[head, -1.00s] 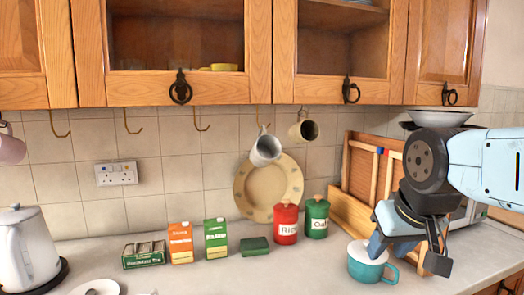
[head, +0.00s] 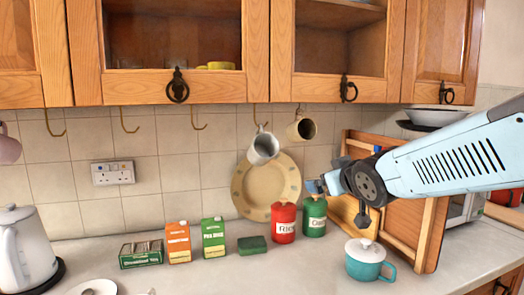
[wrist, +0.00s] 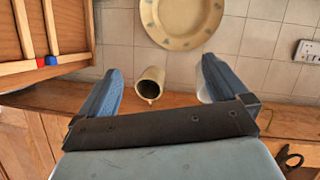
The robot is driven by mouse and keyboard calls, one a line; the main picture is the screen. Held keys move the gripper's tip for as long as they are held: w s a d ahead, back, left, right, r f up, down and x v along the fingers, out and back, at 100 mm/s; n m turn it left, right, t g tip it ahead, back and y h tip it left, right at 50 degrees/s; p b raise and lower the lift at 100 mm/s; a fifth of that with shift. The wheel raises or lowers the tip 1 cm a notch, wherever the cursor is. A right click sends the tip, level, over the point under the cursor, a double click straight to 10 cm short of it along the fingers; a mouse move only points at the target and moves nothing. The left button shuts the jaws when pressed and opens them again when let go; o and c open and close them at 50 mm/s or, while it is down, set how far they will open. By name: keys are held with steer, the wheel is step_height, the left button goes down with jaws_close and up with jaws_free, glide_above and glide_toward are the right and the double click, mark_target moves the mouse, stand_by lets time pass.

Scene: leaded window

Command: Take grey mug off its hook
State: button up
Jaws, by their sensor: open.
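The grey mug (head: 263,149) hangs tilted from a hook under the wall cabinet, in front of the round plate. In the wrist view a pale sliver of the grey mug (wrist: 204,91) shows beside my right-hand finger, which hides most of it. A cream mug (head: 301,130) hangs on the hook to its right. The cream mug (wrist: 150,84) shows between my fingers in the wrist view, beyond them. My gripper (head: 318,187) is open and empty, below and right of both mugs in the head view. It also shows in the wrist view (wrist: 160,78).
The beige plate (head: 267,187) leans on the tiles. Red (head: 283,223) and green (head: 314,217) canisters stand below my gripper. A lidded teal mug (head: 369,262) stands at front right, a wooden rack (head: 432,235) behind it. Free hooks (head: 127,120) hang left.

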steer(key=w+a+r+n+t+y, duration=0.25)
steer(key=a+n+y, duration=0.3)
steer(key=a, duration=0.35)
steer(key=y, duration=0.1)
glide_toward(264, 152)
steer(key=shift+m+g, duration=0.25)
steer(key=shift+m, duration=0.2)
steer(key=w+a, duration=0.2)
steer(key=w+a+r, duration=0.1)
steer(key=w+a, duration=0.1)
steer(key=a, duration=0.1)
steer(key=shift+w+r, duration=0.1)
steer(key=c, duration=1)
steer(key=shift+c, duration=0.5)
steer(key=shift+r, duration=0.15)
